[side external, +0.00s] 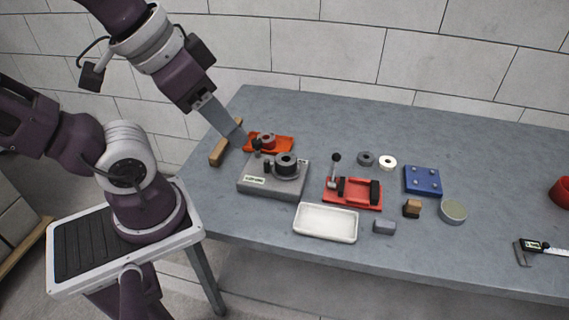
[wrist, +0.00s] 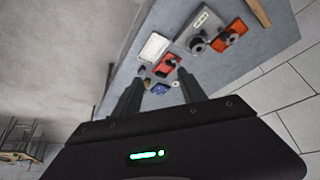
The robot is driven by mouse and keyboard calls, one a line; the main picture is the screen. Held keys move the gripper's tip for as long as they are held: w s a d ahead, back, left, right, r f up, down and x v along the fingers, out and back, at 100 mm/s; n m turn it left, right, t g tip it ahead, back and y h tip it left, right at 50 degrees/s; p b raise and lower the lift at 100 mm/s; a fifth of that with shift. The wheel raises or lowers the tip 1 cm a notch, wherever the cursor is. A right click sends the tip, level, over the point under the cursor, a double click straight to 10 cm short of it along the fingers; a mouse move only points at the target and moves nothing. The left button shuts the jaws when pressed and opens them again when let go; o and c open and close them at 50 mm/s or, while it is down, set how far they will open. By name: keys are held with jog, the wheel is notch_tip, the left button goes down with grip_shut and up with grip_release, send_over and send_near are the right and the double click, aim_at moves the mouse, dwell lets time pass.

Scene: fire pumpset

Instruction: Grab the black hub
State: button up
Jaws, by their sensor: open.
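A black round hub with a centre hole (side external: 286,161) sits on a grey block-shaped base (side external: 258,184) near the left of the bench. In the wrist view the hub (wrist: 197,44) is near the top, on the same grey base. A dark reddish hub-like part (side external: 267,142) sits on an orange tray (side external: 284,146) just behind. My gripper (side external: 238,134) is above the bench's left end, left of the orange tray and apart from the hub. In the wrist view my gripper's two fingers (wrist: 160,90) are spread with nothing held between them.
A wooden block (side external: 218,153) lies left of the orange tray. A red fixture with a lever (side external: 352,205), a white tray (side external: 326,222), a blue plate (side external: 422,180), two rings, small blocks and a round tin (side external: 453,211) stand to the right. The back of the bench is clear.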

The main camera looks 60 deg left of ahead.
aim_at(289, 164)
jog(key=shift+o, duration=0.4)
jog(key=w+a+f+m+g+y, duration=0.1)
jog(key=w+a+f+m+y, duration=0.1)
jog(key=w+f+m+y, duration=0.2)
jog(key=w+a+f+m+g+y, duration=0.1)
jog(key=w+f+m+y, duration=0.3)
jog(key=w+f+m, duration=0.4)
jog(key=w+a+f+m+g+y, duration=0.1)
jog(key=w+a+f+m+y, duration=0.2)
jog(key=f, duration=0.9)
jog(key=shift+w+a+f+m+y, duration=0.15)
jog(key=shift+w+m+y, duration=0.5)
jog(key=shift+m, duration=0.55)
jog(key=shift+w+a+m+y, duration=0.1)
jog(key=shift+w+m+y, duration=0.35)
jog(key=shift+w+m, duration=0.6)
jog(key=shift+s+a+f+m, duration=0.1)
jog(key=shift+a+f+m, duration=0.1)
jog(key=shift+f+m, duration=0.1)
jog(key=x, duration=0.6)
jog(key=shift+a+f, duration=0.2)
jog(key=shift+f, duration=0.2)
grip_shut()
